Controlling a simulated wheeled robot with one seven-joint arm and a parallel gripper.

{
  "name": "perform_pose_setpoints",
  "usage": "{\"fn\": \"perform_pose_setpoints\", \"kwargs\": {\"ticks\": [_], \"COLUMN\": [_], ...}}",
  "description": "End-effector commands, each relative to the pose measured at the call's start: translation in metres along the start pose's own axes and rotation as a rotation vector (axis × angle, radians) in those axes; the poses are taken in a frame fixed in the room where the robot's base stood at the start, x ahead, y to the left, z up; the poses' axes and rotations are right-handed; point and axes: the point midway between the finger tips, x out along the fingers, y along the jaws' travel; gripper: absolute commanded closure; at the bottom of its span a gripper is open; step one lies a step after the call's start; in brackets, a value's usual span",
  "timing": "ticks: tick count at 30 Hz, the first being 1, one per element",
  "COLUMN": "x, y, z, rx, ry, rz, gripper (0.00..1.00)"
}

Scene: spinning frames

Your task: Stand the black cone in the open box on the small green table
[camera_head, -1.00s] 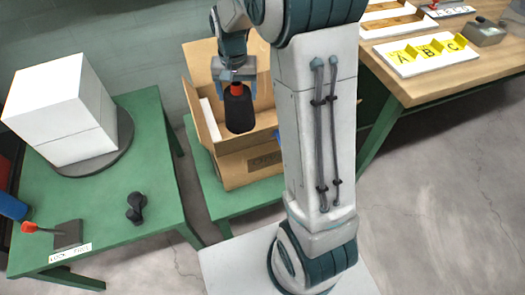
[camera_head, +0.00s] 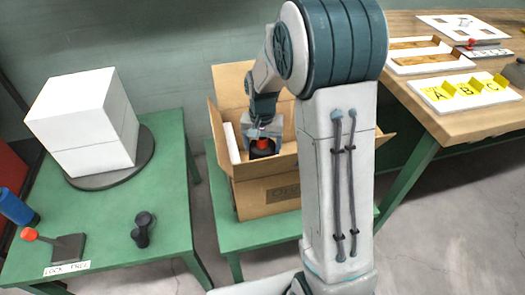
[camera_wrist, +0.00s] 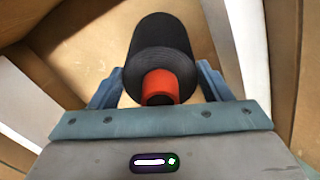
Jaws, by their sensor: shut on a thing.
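The black cone (camera_head: 262,153) has a red-orange end that points up toward my gripper (camera_head: 263,136). My gripper is shut on it, and the cone is down inside the open cardboard box (camera_head: 268,195). In the wrist view the black cone (camera_wrist: 160,50) runs away from the gripper fingers (camera_wrist: 160,92), with brown box walls around it. Whether its lower end touches the box floor cannot be told. The box stands with its flaps open on the small green table (camera_head: 240,236).
White strips (camera_head: 232,143) stand inside the box beside the cone. To the left, another green table (camera_head: 100,215) bears a white cube (camera_head: 85,115) on a round dark disc, a black knobbed thing (camera_head: 142,230) and a red-knobbed lever (camera_head: 65,246). A wooden bench (camera_head: 460,120) is at right.

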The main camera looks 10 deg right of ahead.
Motion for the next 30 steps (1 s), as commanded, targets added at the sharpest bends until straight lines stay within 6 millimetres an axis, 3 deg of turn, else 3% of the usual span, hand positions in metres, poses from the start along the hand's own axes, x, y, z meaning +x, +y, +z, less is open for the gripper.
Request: {"fn": "perform_pose_setpoints", "kwargs": {"ticks": [3, 14, 15, 17, 26, 30], "x": [0.015, 0.018, 0.018, 0.018, 0.016, 0.002], "y": [0.0, 0.0, 0.0, 0.0, 0.0, 0.0], "z": [-0.001, -0.001, -0.001, 0.0, 0.0, -0.001], "rx": [0.0, 0.0, 0.0, 0.0, 0.0, 0.0], "ry": [0.001, 0.003, 0.002, 0.002, 0.002, 0.004], "rz": [-0.001, -0.001, -0.001, -0.001, -0.001, -0.002], "gripper": [0.9, 0.9, 0.23, 0.07, 0.07, 0.07]}}
